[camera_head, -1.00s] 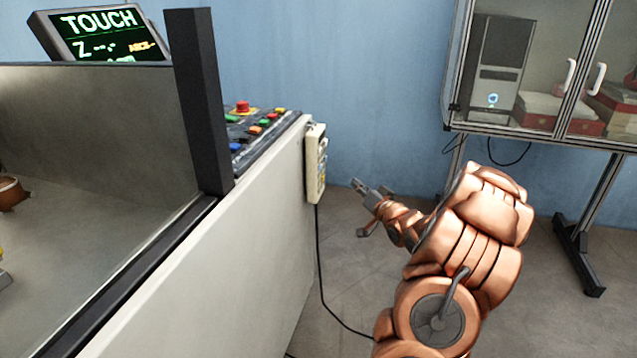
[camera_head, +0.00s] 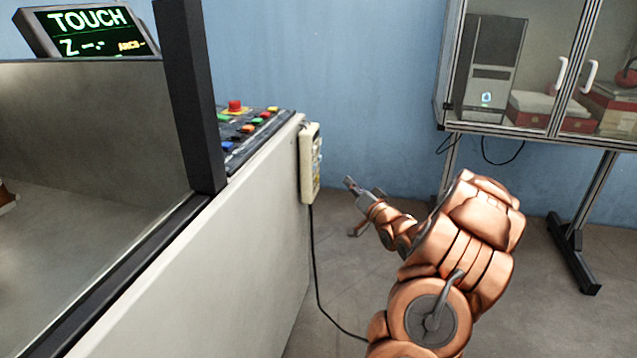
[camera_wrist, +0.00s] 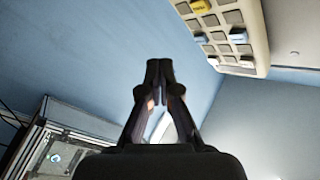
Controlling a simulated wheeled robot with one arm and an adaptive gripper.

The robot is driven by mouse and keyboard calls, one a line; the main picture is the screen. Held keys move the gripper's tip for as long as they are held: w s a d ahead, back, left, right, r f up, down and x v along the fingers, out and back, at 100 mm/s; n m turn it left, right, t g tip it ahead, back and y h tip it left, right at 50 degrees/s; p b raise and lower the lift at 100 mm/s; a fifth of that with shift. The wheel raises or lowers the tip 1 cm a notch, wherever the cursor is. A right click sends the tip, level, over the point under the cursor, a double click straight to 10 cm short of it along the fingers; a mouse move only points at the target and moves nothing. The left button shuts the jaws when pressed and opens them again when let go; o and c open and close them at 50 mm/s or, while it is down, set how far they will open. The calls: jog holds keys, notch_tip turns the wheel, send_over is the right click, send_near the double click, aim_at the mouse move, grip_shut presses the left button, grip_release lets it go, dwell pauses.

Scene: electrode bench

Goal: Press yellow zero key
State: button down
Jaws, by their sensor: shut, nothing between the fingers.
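A cream handheld keypad (camera_head: 307,172) hangs on the right end of the white machine wall, its key face turned mostly away in the head view. In the wrist view the keypad (camera_wrist: 258,40) shows at the upper right with grey, white, bluish and yellow keys. A yellow key (camera_wrist: 200,6) sits at the top edge of that view; its marking is too blurred to read. My gripper (camera_head: 350,184) is shut and empty, to the right of the keypad and apart from it. Its closed fingertips (camera_wrist: 158,66) point left of the keypad in the wrist view.
A control panel (camera_head: 243,134) with coloured buttons and a red knob tops the machine. A display reading TOUCH (camera_head: 88,32) stands at the upper left. A black cable (camera_head: 318,285) runs down from the keypad. A glass-fronted cabinet (camera_head: 545,137) stands at the right. Open floor lies between.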

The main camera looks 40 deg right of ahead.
aim_at(317, 179)
jog(key=shift+w+a+b, duration=0.1)
jog(key=shift+w+a, duration=0.45)
jog(key=shift+w, duration=0.25)
jog(key=shift+w+a+b, duration=0.15)
jog(key=shift+w+a, duration=0.4)
jog(key=shift+w, duration=0.25)
jog(key=shift+w+a+b, duration=0.1)
jog(key=shift+w+a, duration=0.45)
jog(key=shift+w, duration=0.25)
jog(key=shift+w, duration=0.1)
jog(key=shift+w+a, duration=0.25)
jog(key=shift+w+a+p, duration=0.25)
jog(key=shift+w+p, duration=0.05)
jog(key=shift+w, duration=0.05)
dwell(0.6)
jog(key=shift+s+d, duration=0.15)
jog(key=shift+s+d+p, duration=0.3)
jog(key=shift+s+d, duration=0.05)
jog(key=shift+s, duration=0.2)
jog(key=shift+s, duration=0.1)
